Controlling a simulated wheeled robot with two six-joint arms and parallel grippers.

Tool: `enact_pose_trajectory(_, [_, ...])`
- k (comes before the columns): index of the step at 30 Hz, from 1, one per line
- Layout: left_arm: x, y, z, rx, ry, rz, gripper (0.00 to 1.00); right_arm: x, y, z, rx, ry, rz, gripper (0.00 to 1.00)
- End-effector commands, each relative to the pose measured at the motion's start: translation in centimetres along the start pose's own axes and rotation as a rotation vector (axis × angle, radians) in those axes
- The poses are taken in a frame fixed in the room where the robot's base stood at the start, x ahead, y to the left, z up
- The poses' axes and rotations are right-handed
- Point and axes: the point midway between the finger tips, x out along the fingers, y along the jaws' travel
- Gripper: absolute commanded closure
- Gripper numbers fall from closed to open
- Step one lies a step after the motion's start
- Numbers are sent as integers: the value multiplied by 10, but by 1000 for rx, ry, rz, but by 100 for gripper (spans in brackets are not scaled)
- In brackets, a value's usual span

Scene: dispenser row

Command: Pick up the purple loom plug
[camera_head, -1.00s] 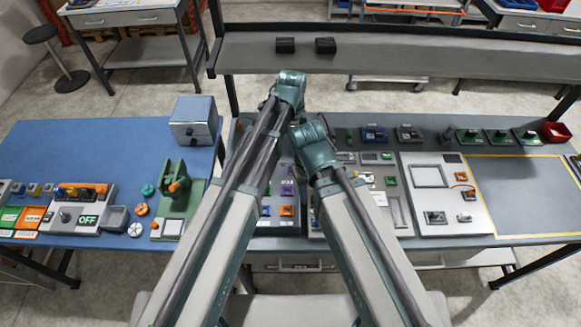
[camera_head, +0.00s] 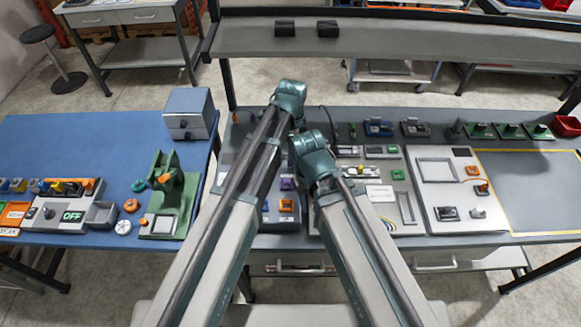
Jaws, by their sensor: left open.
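The purple loom plug (camera_head: 287,184) is a small purple block on the grey bench, between my two arms, just above an orange piece (camera_head: 286,205). My left gripper (camera_head: 292,112) is at the far end of the left arm, beyond the plug in the picture. It is open, and its fingers are mostly hidden by the arm's own links. My right arm ends at a teal joint to the right of the plug, and its fingers are hidden behind it. Neither arm visibly touches the plug.
A green fixture (camera_head: 170,200) and a grey box (camera_head: 190,113) stand on the blue bench at left. A panel (camera_head: 436,203) lies right of my arms. A raised shelf (camera_head: 400,38) with two black blocks runs across the back. The yellow-outlined area (camera_head: 530,190) at far right is clear.

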Motion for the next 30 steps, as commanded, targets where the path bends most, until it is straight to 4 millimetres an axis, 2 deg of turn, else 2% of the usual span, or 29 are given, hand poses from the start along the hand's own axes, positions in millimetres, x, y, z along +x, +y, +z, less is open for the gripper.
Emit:
enact_pose_trajectory(7, [9, -1, 1, 0, 0, 0, 48, 9, -1, 0, -2, 0, 0, 50])
enact_pose_trajectory(18, [51, -3, 4, -1, 0, 1, 48, 51, -5, -3, -2, 0, 1, 50])
enact_pose_trajectory(27, [50, -3, 4, 0, 0, 2, 48, 50, -5, -3, -1, 0, 0, 50])
enact_pose_trajectory(30, [50, -3, 4, 0, 0, 2, 66, 50, -5, -3, -1, 0, 0, 50])
